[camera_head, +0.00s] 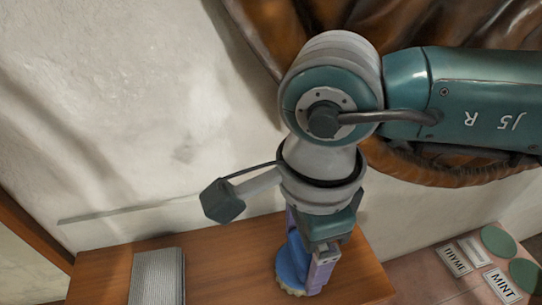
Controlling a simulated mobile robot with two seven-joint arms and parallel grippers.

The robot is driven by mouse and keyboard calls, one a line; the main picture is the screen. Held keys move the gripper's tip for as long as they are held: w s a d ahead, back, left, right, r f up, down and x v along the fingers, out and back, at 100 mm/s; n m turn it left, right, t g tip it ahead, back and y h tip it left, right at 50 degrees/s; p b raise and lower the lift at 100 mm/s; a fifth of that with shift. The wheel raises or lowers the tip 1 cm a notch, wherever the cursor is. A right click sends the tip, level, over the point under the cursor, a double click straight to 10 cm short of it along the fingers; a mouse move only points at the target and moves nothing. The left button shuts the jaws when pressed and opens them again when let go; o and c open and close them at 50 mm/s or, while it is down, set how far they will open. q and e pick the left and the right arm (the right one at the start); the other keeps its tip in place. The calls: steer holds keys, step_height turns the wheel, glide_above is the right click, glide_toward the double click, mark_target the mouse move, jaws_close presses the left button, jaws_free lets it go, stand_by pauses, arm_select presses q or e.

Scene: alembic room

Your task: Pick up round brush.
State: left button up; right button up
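The round brush (290,265) stands on the wooden table top, with a blue body and pale tan bristles at its foot. My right gripper (313,262) comes straight down over it, and its lilac finger parts are beside the brush's blue body. The upper part of the brush is hidden behind the gripper and wrist. I cannot tell whether the fingers press on the brush or stand apart from it. My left gripper is not in view.
A grey ribbed block (157,278) stands left on the wooden table (222,262). Labels reading THYME (454,261) and MINT (502,285) and green discs (498,241) lie on a lower surface at right. A pale wall (130,120) and brown drapery (440,25) are behind.

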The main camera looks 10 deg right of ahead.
steer(key=c, duration=0.9)
steer(key=shift+r, duration=0.15)
steer(key=shift+c, duration=0.2)
